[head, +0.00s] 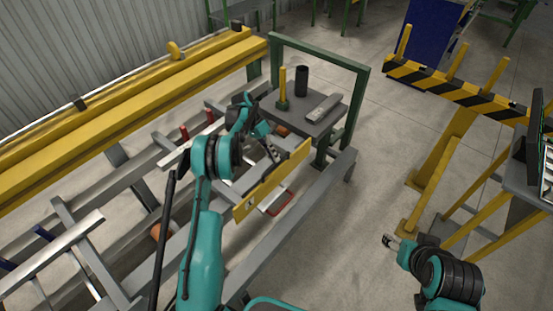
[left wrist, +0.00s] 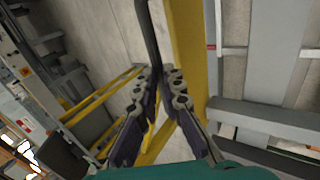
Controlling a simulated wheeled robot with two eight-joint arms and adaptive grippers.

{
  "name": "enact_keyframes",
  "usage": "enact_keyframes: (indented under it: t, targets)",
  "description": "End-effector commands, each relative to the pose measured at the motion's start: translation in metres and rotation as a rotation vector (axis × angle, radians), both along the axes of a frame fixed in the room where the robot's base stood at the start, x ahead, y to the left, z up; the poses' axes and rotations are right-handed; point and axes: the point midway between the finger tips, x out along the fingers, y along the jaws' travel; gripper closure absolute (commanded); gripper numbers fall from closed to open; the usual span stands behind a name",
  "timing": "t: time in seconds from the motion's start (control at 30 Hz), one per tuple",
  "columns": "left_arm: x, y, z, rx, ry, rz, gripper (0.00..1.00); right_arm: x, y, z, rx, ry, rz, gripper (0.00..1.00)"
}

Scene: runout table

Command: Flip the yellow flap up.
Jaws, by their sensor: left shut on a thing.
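The yellow flap (head: 262,190) is a long flat bar lying slantwise over the grey frame in the head view. In the left wrist view the yellow flap (left wrist: 187,45) runs down behind the fingers. My left gripper (head: 271,149) is at the flap's far side in the head view. In the left wrist view my left gripper (left wrist: 160,82) is shut around the lower end of a dark rod (left wrist: 150,35) beside the flap. The exact grip is partly hidden by the fingers. My right gripper (head: 388,241) is low at the right, away from the flap; its jaws are too small to read.
A grey stand (head: 318,120) with a black cylinder (head: 301,80) and a green frame (head: 362,90) is just beyond the flap. A long yellow beam (head: 130,95) runs along the left. A striped barrier (head: 455,92) stands at the right, with open floor (head: 350,220) between.

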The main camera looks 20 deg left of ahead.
Motion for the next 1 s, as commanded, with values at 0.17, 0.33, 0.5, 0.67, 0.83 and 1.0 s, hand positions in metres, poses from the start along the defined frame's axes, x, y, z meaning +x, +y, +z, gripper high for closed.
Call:
enact_keyframes:
  t: [0.17, 0.33, 0.5, 0.67, 0.83, 1.0]
  targets:
    - [-0.0013, 0.0115, -0.0208, 0.019, 0.006, 0.006, 1.00, 0.0000, 0.0000, -0.0047, 0.000, 0.000, 0.000, 0.41]
    - [-0.0013, 0.0116, -0.0206, 0.017, 0.006, 0.005, 1.00, 0.0000, 0.0000, -0.0046, 0.000, 0.000, 0.000, 0.41]
    - [-0.0013, 0.0115, -0.0206, 0.017, 0.006, 0.005, 1.00, 0.0000, 0.0000, -0.0046, 0.000, 0.000, 0.000, 0.41]
    - [-0.0015, 0.0110, -0.0202, 0.017, 0.008, 0.003, 0.61, 0.0001, 0.0000, -0.0042, 0.000, 0.000, 0.000, 0.41]
    - [-0.0016, 0.0098, -0.0187, 0.016, 0.010, 0.002, 0.68, 0.0000, 0.0000, -0.0035, 0.000, 0.000, 0.000, 0.41]
    - [-0.0013, 0.0094, -0.0171, 0.016, 0.009, 0.003, 0.68, 0.0000, 0.0000, -0.0027, 0.000, 0.000, 0.000, 0.41]
